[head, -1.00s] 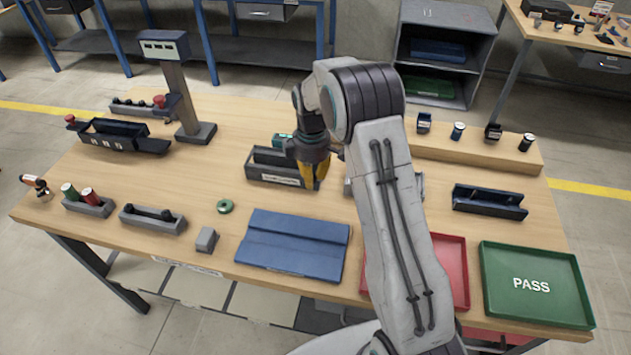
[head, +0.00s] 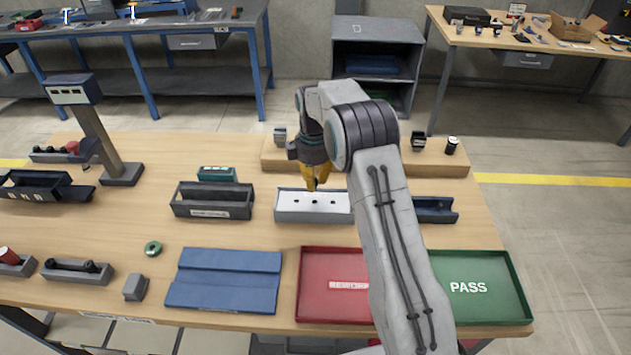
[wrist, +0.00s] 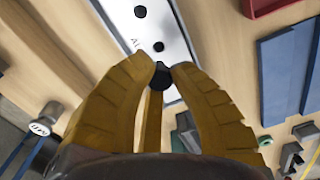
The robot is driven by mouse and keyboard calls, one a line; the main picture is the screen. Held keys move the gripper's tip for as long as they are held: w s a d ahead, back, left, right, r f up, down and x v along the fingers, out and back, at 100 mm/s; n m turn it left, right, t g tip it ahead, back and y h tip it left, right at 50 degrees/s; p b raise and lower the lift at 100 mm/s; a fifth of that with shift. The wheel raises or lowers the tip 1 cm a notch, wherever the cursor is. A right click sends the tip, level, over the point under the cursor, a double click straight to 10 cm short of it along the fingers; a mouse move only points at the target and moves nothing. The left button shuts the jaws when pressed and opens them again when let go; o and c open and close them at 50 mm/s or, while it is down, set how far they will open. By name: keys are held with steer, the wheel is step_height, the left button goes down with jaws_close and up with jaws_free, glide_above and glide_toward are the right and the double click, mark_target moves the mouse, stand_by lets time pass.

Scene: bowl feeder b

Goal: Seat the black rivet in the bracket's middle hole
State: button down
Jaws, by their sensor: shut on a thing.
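The bracket (head: 290,214) is a pale block with a white top and several dark holes, in the middle of the bench behind the red tray. My gripper (head: 312,187) points down just above the bracket's top in the head view. In the wrist view its yellow fingers (wrist: 163,68) are shut on the black rivet (wrist: 161,79). The white bracket top (wrist: 168,20) lies beyond the rivet, with two dark holes showing. The rivet overlaps the near end of that top. I cannot tell which hole lies under it or whether it touches.
A dark bin (head: 190,208) stands left of the bracket, with a teal box (head: 217,174) behind it. A blue holder (head: 440,210) is at the right. A red tray (head: 312,285), a green PASS tray (head: 508,290) and a blue mat (head: 225,265) lie in front.

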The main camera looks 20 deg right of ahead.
mark_target(315, 198)
steer(key=shift+d, duration=0.15)
steer(key=shift+f+b, duration=1.45)
steer(key=shift+f, duration=0.75)
steer(key=shift+s+f+b, duration=0.1)
steer(key=shift+f+b, duration=0.6)
steer(key=shift+f, duration=0.45)
stand_by(0.7)
steer(key=c, duration=1.1)
jaws_free()
step_height(315, 198, up, 12)
